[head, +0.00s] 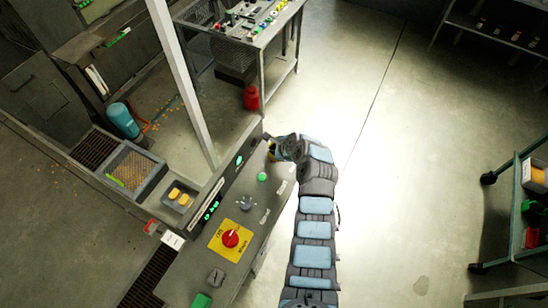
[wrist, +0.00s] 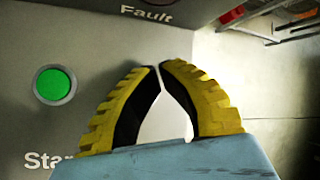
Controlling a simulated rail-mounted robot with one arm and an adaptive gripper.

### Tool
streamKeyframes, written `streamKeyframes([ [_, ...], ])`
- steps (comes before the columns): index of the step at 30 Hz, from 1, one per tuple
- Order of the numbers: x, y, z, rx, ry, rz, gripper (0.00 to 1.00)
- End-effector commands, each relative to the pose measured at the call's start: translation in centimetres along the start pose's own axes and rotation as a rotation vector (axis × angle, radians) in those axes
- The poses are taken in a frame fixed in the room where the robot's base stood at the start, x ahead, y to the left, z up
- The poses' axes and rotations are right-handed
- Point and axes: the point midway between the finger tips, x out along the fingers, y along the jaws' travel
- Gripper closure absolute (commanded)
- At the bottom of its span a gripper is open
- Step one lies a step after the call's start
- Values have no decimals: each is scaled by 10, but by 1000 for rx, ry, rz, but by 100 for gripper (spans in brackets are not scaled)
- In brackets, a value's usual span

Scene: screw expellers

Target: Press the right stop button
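My gripper (head: 273,152) is over the far end of the grey control panel (head: 191,272) in the head view. In the wrist view its two yellow, black-lined fingers (wrist: 156,68) curve together, with their tips touching or almost touching. A pale patch shows between the fingers; I cannot tell what it is. A green round button (wrist: 54,86) is left of the fingers, above partly hidden lettering that begins "Star". It also shows in the head view (head: 262,177). A red knob (head: 231,239) on a yellow plate sits nearer on the panel. No other red button shows on this panel.
A grey selector knob (head: 246,203) stands between the green button and the yellow plate. A raised edge with green indicators (head: 211,210) runs along the panel's left. Clear floor lies right of my arm.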

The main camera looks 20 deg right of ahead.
Motion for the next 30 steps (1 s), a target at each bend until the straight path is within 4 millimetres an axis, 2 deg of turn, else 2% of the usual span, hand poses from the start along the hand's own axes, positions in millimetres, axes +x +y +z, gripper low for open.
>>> streamKeyframes([
  [30, 6, 4, -3, 1, -1, 2, 100],
])
